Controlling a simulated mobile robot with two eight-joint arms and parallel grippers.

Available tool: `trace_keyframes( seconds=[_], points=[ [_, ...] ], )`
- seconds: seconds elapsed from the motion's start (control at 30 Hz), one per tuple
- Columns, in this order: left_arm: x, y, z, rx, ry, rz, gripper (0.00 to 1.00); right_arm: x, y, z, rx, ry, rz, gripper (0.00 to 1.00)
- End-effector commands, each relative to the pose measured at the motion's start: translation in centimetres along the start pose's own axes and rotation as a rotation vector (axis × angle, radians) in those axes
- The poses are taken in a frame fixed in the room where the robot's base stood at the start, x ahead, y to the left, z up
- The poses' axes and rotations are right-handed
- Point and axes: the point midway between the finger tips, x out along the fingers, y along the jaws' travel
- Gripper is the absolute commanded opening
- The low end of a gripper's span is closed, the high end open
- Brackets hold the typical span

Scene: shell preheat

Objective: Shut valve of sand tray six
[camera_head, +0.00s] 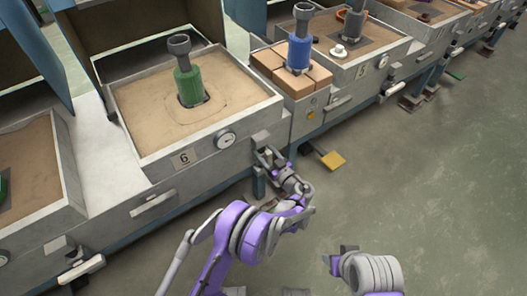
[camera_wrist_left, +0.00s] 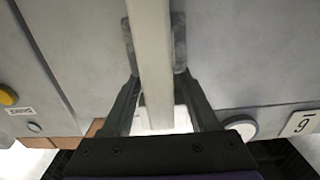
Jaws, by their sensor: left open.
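Sand tray six (camera_head: 130,125) is a grey box of sand with a number 6 plate (camera_head: 184,158) on its front, which also shows in the wrist view (camera_wrist_left: 303,123). Below its right front corner is a grey valve body (camera_head: 261,138); its lever is mostly hidden by my left gripper in the head view. In the left wrist view a pale lever bar (camera_wrist_left: 155,75) runs between the fingers of my left gripper (camera_wrist_left: 154,50), which is open around it. Contact cannot be told. My right gripper (camera_head: 336,262) hangs over the floor, away from the trays; its fingers are unclear.
A round gauge (camera_head: 226,140) sits right of the number plate. A bar handle (camera_head: 151,203) sticks out lower left. A green cylinder (camera_head: 188,84) stands in the sand. A yellow pedal (camera_head: 333,160) is near the floor to the right. The floor (camera_head: 440,180) is open.

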Motion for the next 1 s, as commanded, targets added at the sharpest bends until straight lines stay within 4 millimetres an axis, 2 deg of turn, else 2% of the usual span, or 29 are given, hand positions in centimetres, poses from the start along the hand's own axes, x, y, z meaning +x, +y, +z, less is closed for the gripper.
trace_keyframes(
  seconds=[0.17, 0.5, 1.0],
  points=[
    [-0.01, -0.01, -0.02, 0.000, 0.000, 0.000, 0.60, -0.01, 0.00, 0.00, 0.000, 0.000, 0.000, 0.50],
    [-0.03, -0.02, 0.00, 0.000, 0.000, 0.000, 0.00, -0.01, 0.00, 0.00, 0.000, 0.000, 0.000, 0.50],
    [-0.04, -0.02, 0.01, 0.000, 0.000, -0.001, 0.00, -0.01, 0.00, 0.00, 0.000, 0.000, 0.000, 0.50]
  ],
)
